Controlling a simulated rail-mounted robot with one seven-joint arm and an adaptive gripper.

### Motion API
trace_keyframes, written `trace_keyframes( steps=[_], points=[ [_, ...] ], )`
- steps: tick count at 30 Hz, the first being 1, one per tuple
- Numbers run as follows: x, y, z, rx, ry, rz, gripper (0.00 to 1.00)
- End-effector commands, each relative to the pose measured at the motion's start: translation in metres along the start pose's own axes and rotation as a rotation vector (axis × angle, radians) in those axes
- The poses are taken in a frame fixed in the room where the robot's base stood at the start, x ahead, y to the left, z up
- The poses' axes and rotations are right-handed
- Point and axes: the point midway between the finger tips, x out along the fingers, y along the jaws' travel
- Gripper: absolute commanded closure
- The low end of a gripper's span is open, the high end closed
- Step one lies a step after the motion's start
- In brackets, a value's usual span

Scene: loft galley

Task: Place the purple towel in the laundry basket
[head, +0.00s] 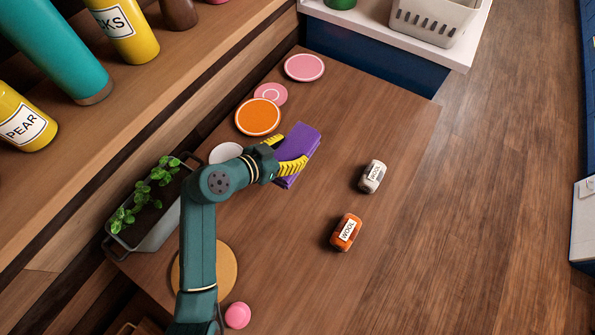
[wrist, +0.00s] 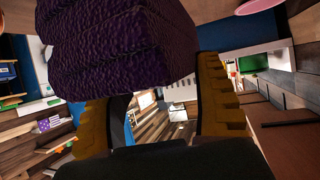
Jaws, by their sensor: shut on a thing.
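The purple towel (head: 301,150) is a folded block held by my gripper (head: 290,147) above the wooden table. The two yellow fingers are shut on its sides. In the wrist view the towel (wrist: 120,45) fills the upper left, with a yellow finger on either side below it. A white slotted basket (head: 432,22), which looks like the laundry basket, stands on the white counter at the top right, cut by the frame edge. My gripper is well to the lower left of it. The basket's inside is mostly out of view.
A grey block (head: 372,176) and an orange block (head: 346,232), both labelled, stand on the table (head: 290,270). Orange (head: 258,117) and pink (head: 304,67) discs lie behind the gripper. A planter (head: 150,205) is at left. A shelf (head: 130,110) with bottles runs along the left.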

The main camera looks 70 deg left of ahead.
Motion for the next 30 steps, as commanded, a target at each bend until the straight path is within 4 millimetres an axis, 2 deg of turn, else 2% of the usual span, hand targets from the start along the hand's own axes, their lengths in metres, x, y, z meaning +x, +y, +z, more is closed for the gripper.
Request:
trace_keyframes(
  steps=[15, 27, 28, 30],
  points=[
    [0.044, 0.0, 0.081, -0.003, -0.001, 0.001, 0.71],
    [0.049, 0.0, 0.089, 0.001, 0.001, -0.001, 0.71],
    [0.049, 0.0, 0.089, 0.0, 0.0, -0.001, 0.29],
    [0.048, 0.0, 0.088, 0.0, 0.0, 0.0, 0.15]
  ],
)
